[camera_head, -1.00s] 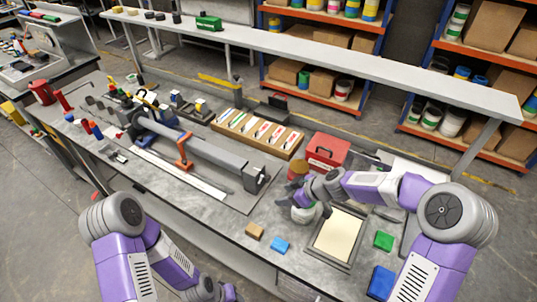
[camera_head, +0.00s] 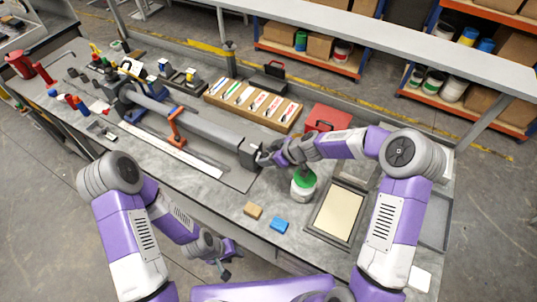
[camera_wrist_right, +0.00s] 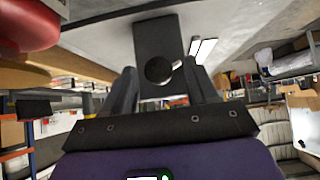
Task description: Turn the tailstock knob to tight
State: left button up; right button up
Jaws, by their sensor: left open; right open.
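The tailstock (camera_head: 249,149) is the dark block at the right end of the long grey lathe bar (camera_head: 205,126). In the right wrist view its dark rectangular face (camera_wrist_right: 157,37) carries a round black knob (camera_wrist_right: 158,70). My right gripper (camera_head: 264,156) is at the tailstock's right end, facing it. Its open fingers show in the right wrist view (camera_wrist_right: 162,85), one on each side of the knob in the picture; I cannot tell whether they touch it. The knob's marking is not readable. My left gripper (camera_head: 225,270) is open and empty, low in front of the bench.
A white and green pot (camera_head: 303,186) stands just below my right forearm. A wooden tool rack (camera_head: 253,105) stands behind the lathe.

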jog(key=shift+w+f, duration=0.1)
jog(key=shift+c, duration=0.3)
jog(key=c, duration=1)
jog(key=g+y+b, duration=0.1)
jog(key=m+g+b, duration=0.1)
jog(key=shift+w+d+f+m+g+y, duration=0.2)
jog(key=shift+w+m+g+y, duration=0.1)
jog(key=shift+y, duration=0.1)
jog(key=shift+m+g+y+b, duration=0.6)
jog(key=shift+g+y+b, duration=0.2)
jog(key=shift+b, duration=0.4)
jog(key=shift+r, duration=0.1)
